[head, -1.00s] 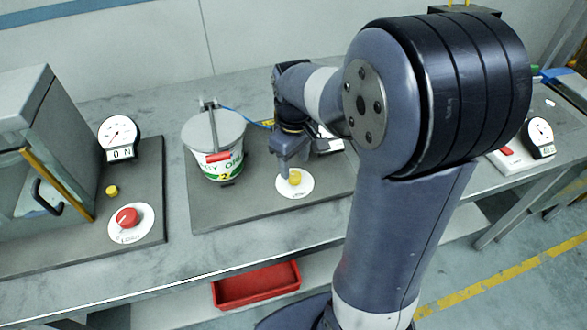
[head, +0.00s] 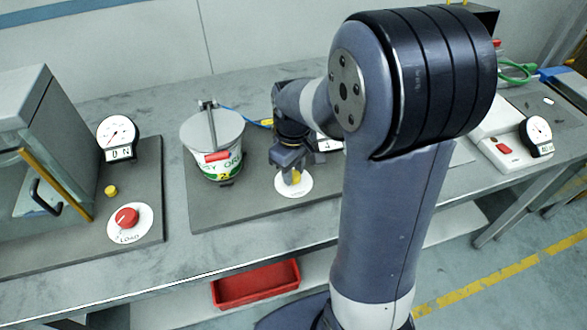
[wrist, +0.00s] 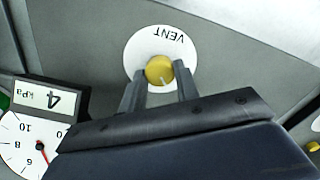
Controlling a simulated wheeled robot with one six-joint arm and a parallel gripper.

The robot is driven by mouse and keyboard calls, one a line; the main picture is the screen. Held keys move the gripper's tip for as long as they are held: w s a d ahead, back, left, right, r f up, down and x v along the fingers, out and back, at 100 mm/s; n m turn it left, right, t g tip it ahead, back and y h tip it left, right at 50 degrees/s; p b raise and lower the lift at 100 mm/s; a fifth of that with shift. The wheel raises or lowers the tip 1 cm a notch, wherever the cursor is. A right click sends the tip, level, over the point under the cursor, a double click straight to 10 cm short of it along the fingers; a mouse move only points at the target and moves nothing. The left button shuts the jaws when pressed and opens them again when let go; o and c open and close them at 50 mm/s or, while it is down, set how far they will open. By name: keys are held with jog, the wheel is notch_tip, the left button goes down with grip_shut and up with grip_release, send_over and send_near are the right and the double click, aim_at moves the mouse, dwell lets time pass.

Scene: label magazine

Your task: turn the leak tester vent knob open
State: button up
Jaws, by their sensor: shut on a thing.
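The yellow vent knob (wrist: 159,70) sits on a round white dial plate (wrist: 146,42) marked VENT in the wrist view. In the head view the knob (head: 295,178) is partly covered by my gripper, and its white plate (head: 300,190) lies on the grey base board. My gripper (wrist: 159,80) has one finger on each side of the knob and is shut on it. The leak tester's gauge (wrist: 22,145) shows in the wrist view with a red needle and a display reading 4 kPa.
A lidded pot (head: 212,145) stands just left of my gripper on the same board. A red LOAD knob (head: 126,217) and a gauge (head: 117,135) are farther left. A red bin (head: 256,284) sits below the bench top. My arm hides part of the bench.

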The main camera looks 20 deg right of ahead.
jog(key=shift+c, duration=1.3)
jog(key=shift+m, duration=0.3)
jog(key=m, duration=1.2)
jog(key=shift+m, duration=2.4)
